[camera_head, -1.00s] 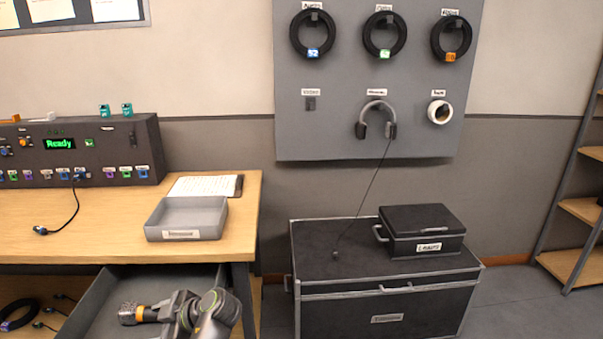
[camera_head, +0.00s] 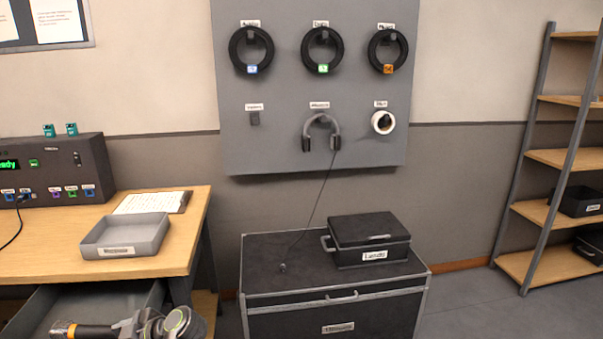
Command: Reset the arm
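My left arm (camera_head: 170,325) shows at the bottom left, cut off by the frame edge, with its gripper (camera_head: 122,329) pointing left. My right gripper is out of view.
A wooden table (camera_head: 188,240) at left holds a grey tray (camera_head: 126,236), a clipboard (camera_head: 153,202) and a control box reading Ready (camera_head: 75,160). A black trunk (camera_head: 335,313) bears a smaller case (camera_head: 369,240). Shelves (camera_head: 560,158) stand at right; floor between is free.

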